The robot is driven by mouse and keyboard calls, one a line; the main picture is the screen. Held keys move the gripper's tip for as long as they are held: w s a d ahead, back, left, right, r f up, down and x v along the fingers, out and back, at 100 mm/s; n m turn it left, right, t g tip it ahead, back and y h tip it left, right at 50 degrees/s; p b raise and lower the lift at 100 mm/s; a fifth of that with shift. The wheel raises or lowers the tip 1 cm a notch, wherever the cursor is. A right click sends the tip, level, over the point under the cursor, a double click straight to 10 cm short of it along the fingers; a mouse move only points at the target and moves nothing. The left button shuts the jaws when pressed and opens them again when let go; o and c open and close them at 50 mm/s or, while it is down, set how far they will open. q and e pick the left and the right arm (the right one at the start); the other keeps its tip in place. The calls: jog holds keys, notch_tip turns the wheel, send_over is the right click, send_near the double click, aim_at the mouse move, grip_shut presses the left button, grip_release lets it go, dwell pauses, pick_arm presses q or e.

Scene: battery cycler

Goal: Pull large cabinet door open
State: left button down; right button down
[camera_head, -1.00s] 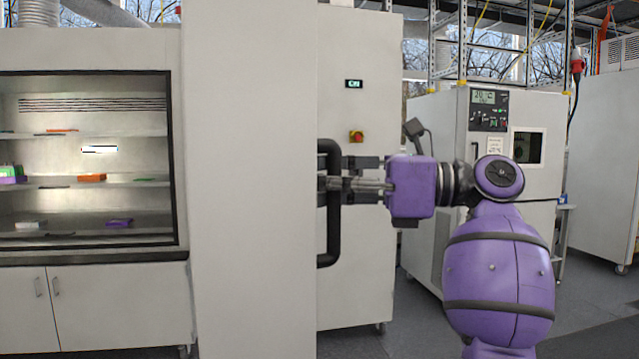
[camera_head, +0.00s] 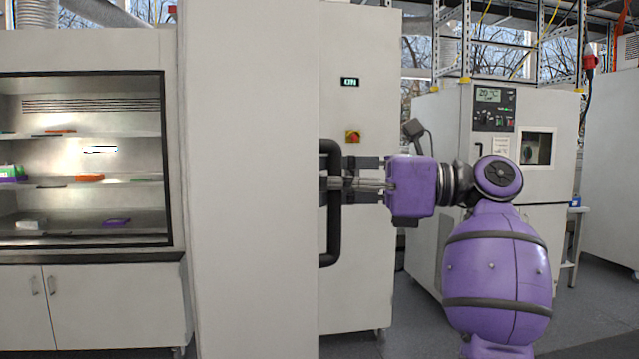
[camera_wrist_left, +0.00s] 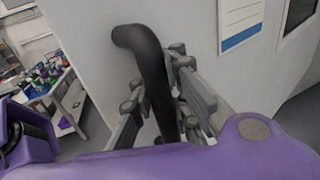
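The large cabinet door is a tall pale panel (camera_head: 250,180) in the middle of the head view, with a black bar handle (camera_head: 332,238) at its right edge. One purple arm shows in the head view, entering from the lower right. Its gripper (camera_head: 338,180) is at the middle of the handle. The left wrist view shows the handle (camera_wrist_left: 148,60) between the two fingers of my left gripper (camera_wrist_left: 157,80), so I take this arm as my left. The fingers appear shut on the bar; the exact contact is partly hidden. My right gripper is not in view.
A pale panel with a small display (camera_head: 350,82) and a red-yellow switch (camera_head: 353,136) stands behind the handle. A lit hood with shelves (camera_head: 90,180) is at left. A pale machine (camera_head: 540,190) stands behind my arm. Grey floor (camera_head: 600,320) shows at lower right.

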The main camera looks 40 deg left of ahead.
pick_arm(q)
jog(key=shift+s+d, duration=0.15)
jog(key=shift+d, duration=0.2)
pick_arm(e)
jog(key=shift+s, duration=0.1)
pick_arm(q)
jog(key=c, duration=2.4)
grip_release()
jog(key=shift+c, duration=0.2)
jog(key=o, duration=0.8)
jog(key=shift+d+r, duration=0.15)
jog(key=shift+d, duration=0.4)
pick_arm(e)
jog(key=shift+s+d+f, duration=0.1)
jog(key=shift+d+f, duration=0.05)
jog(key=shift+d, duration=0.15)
pick_arm(q)
jog(key=shift+a, duration=0.2)
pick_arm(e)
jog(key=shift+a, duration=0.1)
pick_arm(q)
jog(key=v, duration=1.2)
